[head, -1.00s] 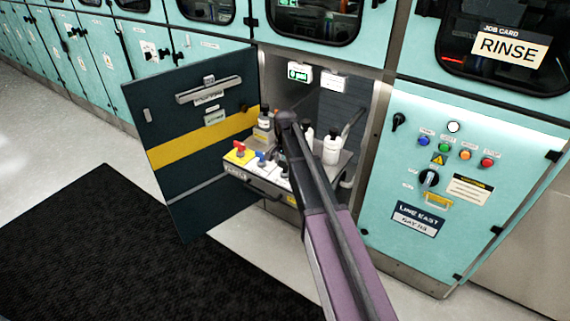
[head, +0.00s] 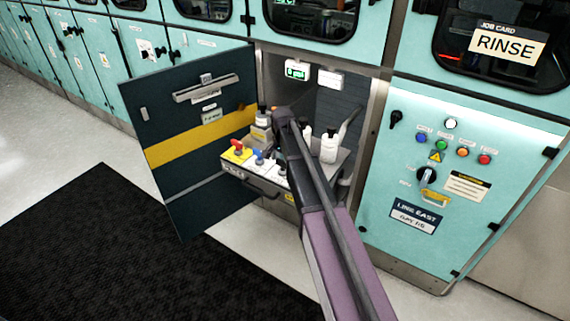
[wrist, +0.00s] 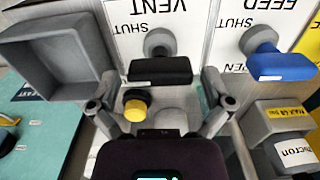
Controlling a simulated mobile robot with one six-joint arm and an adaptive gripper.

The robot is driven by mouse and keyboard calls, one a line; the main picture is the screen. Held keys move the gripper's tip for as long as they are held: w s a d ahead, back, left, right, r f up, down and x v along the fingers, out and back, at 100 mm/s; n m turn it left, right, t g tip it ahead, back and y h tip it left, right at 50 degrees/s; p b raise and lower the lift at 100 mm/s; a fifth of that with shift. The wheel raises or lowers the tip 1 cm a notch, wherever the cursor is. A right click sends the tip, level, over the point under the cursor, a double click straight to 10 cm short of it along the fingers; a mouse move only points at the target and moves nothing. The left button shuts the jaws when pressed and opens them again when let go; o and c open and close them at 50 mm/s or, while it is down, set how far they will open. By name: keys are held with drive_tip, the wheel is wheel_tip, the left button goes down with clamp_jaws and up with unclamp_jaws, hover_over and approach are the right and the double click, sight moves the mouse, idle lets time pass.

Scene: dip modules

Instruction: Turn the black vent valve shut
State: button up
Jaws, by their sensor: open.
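The black vent valve (wrist: 160,70) shows in the wrist view under an upside-down VENT label, with its bar handle lying crosswise on a grey round stem. My gripper (wrist: 158,97) is open, its fingers spread left and right of the black handle with gaps at both sides. I cannot tell whether the fingers are level with the handle in depth. SHUT is printed upside down on the vent plate (wrist: 190,20). In the head view my arm mostly hides the gripper and the black valve.
A blue feed valve (wrist: 280,62) stands right of the black one; a red valve (head: 238,146) is on the same drawer. A grey open box (wrist: 50,50) is close to the left finger. White bottles (head: 329,147) stand behind.

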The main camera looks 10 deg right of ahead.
sight(283, 161)
drive_tip(key=shift+n, duration=0.4)
drive_tip(key=n, duration=0.8)
drive_tip(key=shift+n, duration=0.4)
drive_tip(key=n, duration=0.8)
drive_tip(key=shift+n, duration=0.4)
wheel_tip(283, 161, up, 14)
drive_tip(key=p, duration=1.4)
drive_tip(key=s+r+m+p, duration=0.1)
drive_tip(key=s+m, duration=0.8)
drive_tip(key=s, duration=1.7)
drive_tip(key=shift+d, duration=0.2)
drive_tip(key=shift+r, duration=0.1)
drive_tip(key=shift+s, duration=0.15)
